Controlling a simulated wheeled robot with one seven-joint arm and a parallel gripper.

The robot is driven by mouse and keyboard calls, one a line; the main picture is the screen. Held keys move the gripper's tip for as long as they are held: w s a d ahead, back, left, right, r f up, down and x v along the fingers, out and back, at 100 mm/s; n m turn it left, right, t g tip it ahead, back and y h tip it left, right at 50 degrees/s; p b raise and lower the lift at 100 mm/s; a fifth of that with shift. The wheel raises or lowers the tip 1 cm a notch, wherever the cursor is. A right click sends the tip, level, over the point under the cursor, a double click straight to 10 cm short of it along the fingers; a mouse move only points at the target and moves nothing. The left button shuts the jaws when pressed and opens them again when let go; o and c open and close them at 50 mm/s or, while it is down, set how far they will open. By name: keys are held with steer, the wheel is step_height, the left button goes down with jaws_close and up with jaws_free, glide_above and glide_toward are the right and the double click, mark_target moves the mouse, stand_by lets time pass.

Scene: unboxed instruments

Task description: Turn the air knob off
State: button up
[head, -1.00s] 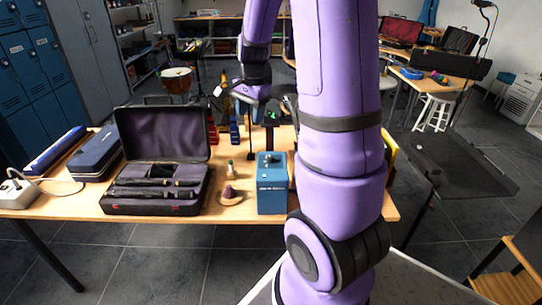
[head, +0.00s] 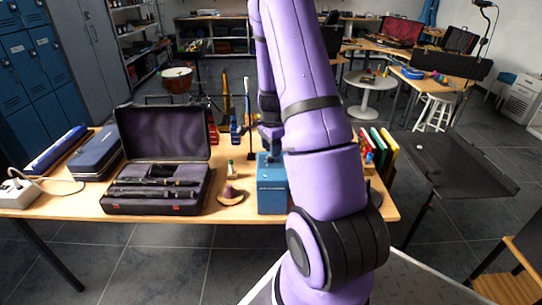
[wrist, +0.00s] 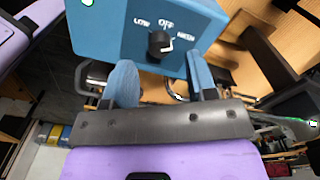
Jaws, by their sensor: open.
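The blue box (head: 271,190) stands near the front edge of the wooden table, beside my arm. In the wrist view its blue face (wrist: 105,30) fills the top. The black air knob (wrist: 159,43) sits on that face, with small labels LOW, OFF and one that seems to read HIGH around it. The knob's white mark points right, towards the HIGH label. My gripper (wrist: 163,72) is open, its two blue fingers apart just below the knob and not visibly touching it. In the head view my wrist is over the box's back and the fingers are hidden.
An open black instrument case (head: 155,190) lies left of the box. A brown curved object (head: 230,195) and a small bottle (head: 230,167) stand between them. Upright coloured books (head: 380,148) are on the right, behind my arm. A black music stand (head: 460,165) is farther right.

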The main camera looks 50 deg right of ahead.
steer(key=shift+f, duration=1.75)
steer(key=c, duration=0.9)
steer(key=shift+n, duration=0.4)
steer(key=n, duration=0.5)
steer(key=shift+n, duration=0.3)
steer(key=n, duration=0.5)
steer(key=shift+n, duration=0.4)
